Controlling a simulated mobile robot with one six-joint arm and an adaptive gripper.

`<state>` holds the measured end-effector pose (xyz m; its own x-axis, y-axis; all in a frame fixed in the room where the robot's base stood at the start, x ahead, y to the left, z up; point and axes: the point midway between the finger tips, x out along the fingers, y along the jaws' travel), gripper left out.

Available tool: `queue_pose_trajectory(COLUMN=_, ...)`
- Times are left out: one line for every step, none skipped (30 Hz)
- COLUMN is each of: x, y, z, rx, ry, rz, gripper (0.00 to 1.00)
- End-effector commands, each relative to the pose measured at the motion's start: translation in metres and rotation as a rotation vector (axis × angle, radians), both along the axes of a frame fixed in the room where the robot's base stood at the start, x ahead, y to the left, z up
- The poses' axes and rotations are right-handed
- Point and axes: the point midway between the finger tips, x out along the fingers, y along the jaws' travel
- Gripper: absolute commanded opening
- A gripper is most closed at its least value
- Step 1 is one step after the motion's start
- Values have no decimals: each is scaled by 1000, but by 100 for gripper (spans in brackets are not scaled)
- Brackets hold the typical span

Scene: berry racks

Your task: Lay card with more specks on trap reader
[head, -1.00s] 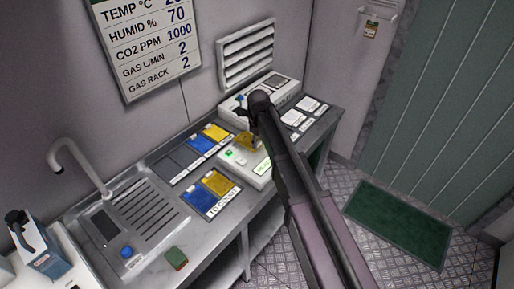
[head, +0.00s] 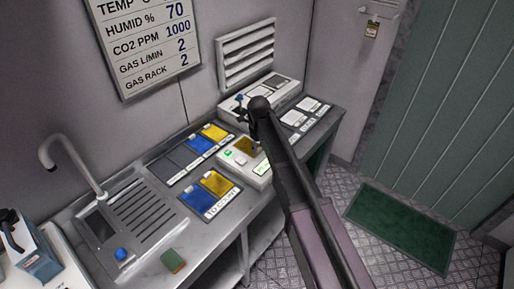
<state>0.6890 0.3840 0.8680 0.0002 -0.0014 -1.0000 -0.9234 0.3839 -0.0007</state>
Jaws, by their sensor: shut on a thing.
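The trap reader (head: 262,169) is a pale box on the counter with a green-lit spot and a label on its front. A yellow card (head: 243,146) is at the reader's top, level or nearly so; whether it touches the reader I cannot tell. My gripper (head: 257,149) points down at the card's right edge, partly hidden by my arm, and is shut on the card. Other yellow cards lie in the front tray (head: 216,183) and in the back tray (head: 215,132), each beside blue cards (head: 196,199). Specks are too small to make out.
A sink with a tap (head: 85,170) and ribbed drainer is at left, with a green-brown sponge (head: 173,261) near the counter's front edge. A pale device (head: 275,92) stands behind my arm. White cards (head: 294,118) lie at right. A blue-white container (head: 35,255) is far left.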

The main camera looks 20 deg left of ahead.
Motion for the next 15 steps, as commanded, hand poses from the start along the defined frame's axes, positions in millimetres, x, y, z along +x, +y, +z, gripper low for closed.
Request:
queue_pose_trajectory(x=0, y=0, z=-2, rx=0, ry=0, rz=0, gripper=47)
queue_pose_trajectory(x=0, y=0, z=-1, rx=0, ry=0, rz=0, gripper=56)
queue_pose_trajectory(x=0, y=0, z=-1, rx=0, ry=0, rz=0, gripper=68)
queue_pose_trajectory(x=0, y=0, z=-1, rx=0, ry=0, rz=0, gripper=77)
queue_pose_trajectory(x=0, y=0, z=-1, rx=0, ry=0, rz=0, gripper=79)
queue_pose_trajectory(x=0, y=0, z=-1, rx=0, ry=0, rz=0, gripper=79)
queue_pose_trajectory(x=0, y=0, z=-1, rx=0, ry=0, rz=0, gripper=79)
queue_pose_trajectory(x=0, y=0, z=-1, rx=0, ry=0, rz=0, gripper=79)
queue_pose_trajectory(x=0, y=0, z=-1, rx=0, ry=0, rz=0, gripper=79)
queue_pose_trajectory(x=0, y=0, z=-1, rx=0, ry=0, rz=0, gripper=79)
queue_pose_trajectory(x=0, y=0, z=-1, rx=0, ry=0, rz=0, gripper=79)
queue_pose_trajectory(x=0, y=0, z=-1, rx=0, ry=0, rz=0, gripper=79)
queue_pose_trajectory(x=0, y=0, z=-1, rx=0, ry=0, rz=0, gripper=79)
queue_pose_trajectory(x=0, y=0, z=-1, rx=0, ry=0, rz=0, gripper=79)
queue_pose_trajectory(x=0, y=0, z=-1, rx=0, ry=0, rz=0, gripper=79)
